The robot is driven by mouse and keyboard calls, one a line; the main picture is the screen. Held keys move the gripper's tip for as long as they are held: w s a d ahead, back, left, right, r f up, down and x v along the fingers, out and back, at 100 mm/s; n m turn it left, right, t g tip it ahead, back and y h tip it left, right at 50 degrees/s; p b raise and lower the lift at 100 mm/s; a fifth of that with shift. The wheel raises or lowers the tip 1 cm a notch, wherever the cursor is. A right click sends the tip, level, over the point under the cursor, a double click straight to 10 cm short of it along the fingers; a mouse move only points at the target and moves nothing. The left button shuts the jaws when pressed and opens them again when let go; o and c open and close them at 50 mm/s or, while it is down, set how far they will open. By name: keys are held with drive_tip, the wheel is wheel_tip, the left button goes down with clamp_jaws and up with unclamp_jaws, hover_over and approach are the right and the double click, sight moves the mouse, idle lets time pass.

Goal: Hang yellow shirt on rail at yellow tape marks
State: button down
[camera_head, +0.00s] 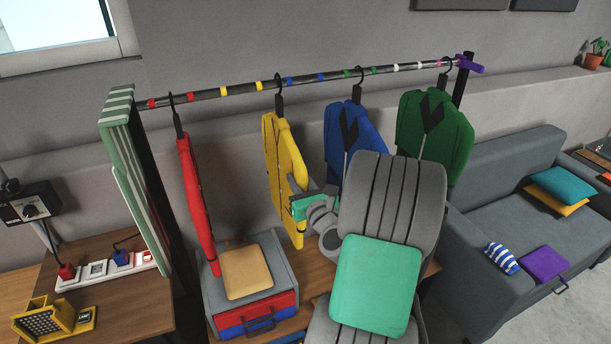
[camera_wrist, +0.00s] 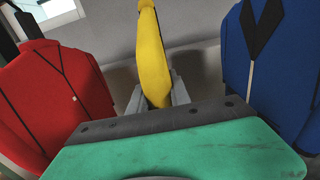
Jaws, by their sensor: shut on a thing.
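The yellow shirt (camera_head: 283,150) is on a dark hanger. Another yellow mark (camera_head: 220,89) is further left. I cannot tell whether the hook rests fully on the rail. My gripper (camera_head: 297,190) is shut on the right edge of the yellow shirt, around mid-height. In the wrist view the shirt (camera_wrist: 152,60) stands edge-on between my fingers (camera_wrist: 160,98), whose tips are partly hidden.
A red shirt (camera_head: 197,200) hangs to the left. Blue (camera_head: 362,135) and green (camera_head: 435,130) shirts hang to the right. A grey-red-blue box (camera_head: 268,312) stands below. A striped board (camera_head: 140,180) is at the rail's left end; a grey sofa (camera_head: 500,215) is right.

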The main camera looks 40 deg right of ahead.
drive_tip(key=w+a+p, duration=0.2)
drive_tip(key=a, duration=0.7)
drive_tip(key=shift+w+a+p, duration=0.2)
drive_tip(key=shift+w+p, duration=0.1)
drive_tip(key=shift+w, duration=0.1)
idle(0.4)
drive_tip(key=shift+f, duration=0.2)
drive_tip(key=c, duration=1.1)
unclamp_jaws()
drive_tip(key=shift+f, duration=0.1)
drive_tip(key=shift+s, duration=0.1)
